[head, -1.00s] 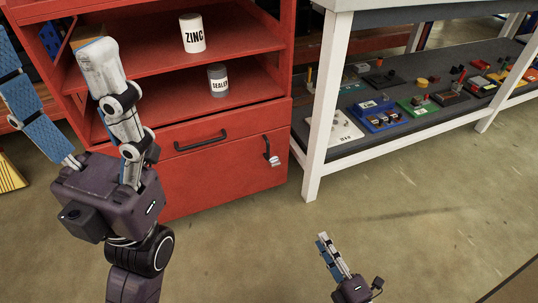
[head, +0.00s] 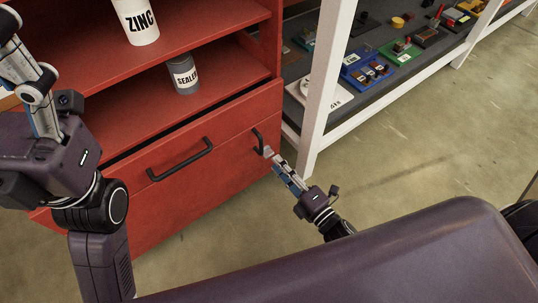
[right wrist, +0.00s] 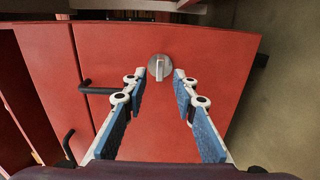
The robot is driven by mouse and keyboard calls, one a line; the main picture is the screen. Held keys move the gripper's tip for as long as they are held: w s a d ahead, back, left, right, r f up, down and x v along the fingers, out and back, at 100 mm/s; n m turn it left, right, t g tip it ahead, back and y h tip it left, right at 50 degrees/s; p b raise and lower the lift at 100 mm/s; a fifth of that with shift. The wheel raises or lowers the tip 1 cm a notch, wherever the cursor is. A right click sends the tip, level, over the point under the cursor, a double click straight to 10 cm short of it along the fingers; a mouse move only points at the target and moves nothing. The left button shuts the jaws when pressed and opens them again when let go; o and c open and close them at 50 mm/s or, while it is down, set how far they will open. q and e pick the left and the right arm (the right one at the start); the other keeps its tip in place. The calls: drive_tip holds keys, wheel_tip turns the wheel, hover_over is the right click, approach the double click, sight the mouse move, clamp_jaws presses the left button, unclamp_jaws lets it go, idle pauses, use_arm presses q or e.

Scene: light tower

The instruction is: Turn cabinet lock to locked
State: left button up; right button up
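The red cabinet (head: 216,181) stands on the left in the head view. Its lock is a round grey knob (right wrist: 160,67) on the red front, with a raised bar that looks upright in the right wrist view. My right gripper (right wrist: 160,76) is open and empty, with its fingertips on either side of the knob; contact cannot be told. In the head view, my right gripper (head: 272,157) reaches the front beside a black handle (head: 258,141) and largely hides the knob. My left gripper (head: 20,60) is at the upper left, apart from the lock, partly cut off; its fingers looked spread earlier.
A second black handle (head: 181,160) is on the cabinet front. A ZINC can (head: 137,22) and a SEALER can (head: 184,75) stand on the shelves. A white-legged bench (head: 325,90) with several small items is close at right. The floor at right is clear.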

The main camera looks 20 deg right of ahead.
sight(270, 156)
drive_tip(key=shift+b+x, duration=0.5)
drive_tip(key=shift+x, duration=1.75)
drive_tip(key=shift+c, duration=0.6)
clamp_jaws()
